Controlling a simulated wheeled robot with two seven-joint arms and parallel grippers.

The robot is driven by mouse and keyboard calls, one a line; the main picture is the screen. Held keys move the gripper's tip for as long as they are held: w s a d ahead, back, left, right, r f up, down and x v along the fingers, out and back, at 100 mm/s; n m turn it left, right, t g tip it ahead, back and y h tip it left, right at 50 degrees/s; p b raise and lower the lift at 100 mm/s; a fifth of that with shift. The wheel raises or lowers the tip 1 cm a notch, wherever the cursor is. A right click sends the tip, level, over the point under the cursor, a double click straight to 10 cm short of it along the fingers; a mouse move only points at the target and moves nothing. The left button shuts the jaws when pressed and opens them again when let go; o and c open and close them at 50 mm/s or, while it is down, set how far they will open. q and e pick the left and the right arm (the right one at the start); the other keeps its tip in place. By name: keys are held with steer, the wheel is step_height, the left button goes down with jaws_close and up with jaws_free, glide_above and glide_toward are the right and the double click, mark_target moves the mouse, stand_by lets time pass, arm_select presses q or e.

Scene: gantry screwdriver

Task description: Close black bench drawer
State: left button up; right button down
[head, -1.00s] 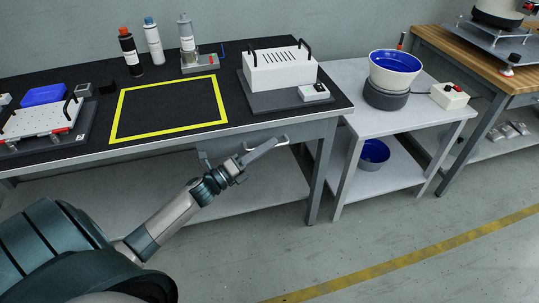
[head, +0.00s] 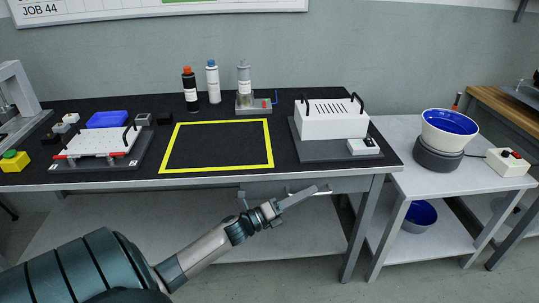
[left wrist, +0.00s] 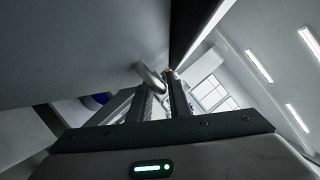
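The black bench (head: 90,187) has a black top and a grey frame. Its drawer (head: 345,185) sits under the top's front edge at the right, with a pale metal handle (head: 291,190). How far the drawer stands out is hard to judge. My left gripper (head: 305,194) is in front of the drawer, with its fingertips at the handle. In the left wrist view the two fingers (left wrist: 162,100) have a narrow gap, and the curved handle (left wrist: 150,77) shows at their tips. I cannot tell whether they grip it. My right gripper is out of view.
On the bench stand a white box with black handles (head: 332,120), several bottles, a yellow-outlined area (head: 217,170) and a white fixture plate (head: 95,145). A grey side table (head: 440,181) with a blue-lined bowl (head: 449,123) is close on the right. A shelf lies below the drawer.

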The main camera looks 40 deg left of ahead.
arm_select(q)
steer(key=v, duration=1.6)
steer(key=shift+s, duration=0.3)
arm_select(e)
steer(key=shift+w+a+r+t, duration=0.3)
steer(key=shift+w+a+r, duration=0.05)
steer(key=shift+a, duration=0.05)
arm_select(q)
steer(key=shift+d+f, duration=0.1)
steer(key=shift+d, duration=0.05)
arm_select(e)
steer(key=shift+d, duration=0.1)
